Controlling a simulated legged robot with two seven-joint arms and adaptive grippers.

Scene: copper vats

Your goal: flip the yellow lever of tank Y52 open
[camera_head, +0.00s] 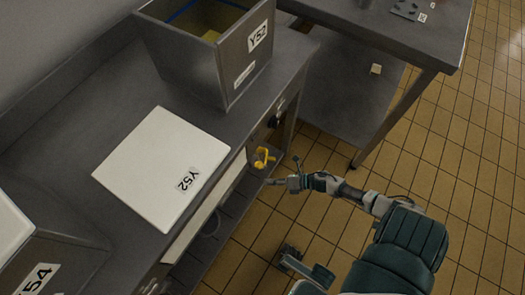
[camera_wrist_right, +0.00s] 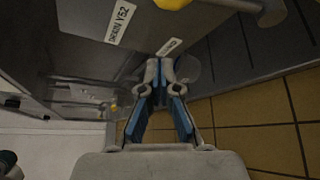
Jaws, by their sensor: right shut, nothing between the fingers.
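Tank Y52 (camera_head: 213,50) is an open grey metal box on the counter at the top, with "Y52" on its side. The yellow lever (camera_head: 263,157) sticks out from the counter's front face below the tank. In the right wrist view, part of the yellow lever (camera_wrist_right: 172,3) shows at the top edge, near a "DRAIN Y52" label (camera_wrist_right: 120,22). My right gripper (camera_head: 274,182) is shut and empty, just below and right of the lever, apart from it. In the wrist view its fingertips (camera_wrist_right: 160,70) are together below the lever. My left gripper is not in view.
A white lid (camera_head: 150,160) marked Y52 lies on the counter. A tank marked Y54 (camera_head: 40,265) stands at the lower left. Another metal table (camera_head: 400,35) stands at the upper right, its leg close to my right arm. The tiled floor (camera_head: 470,190) is open at the right.

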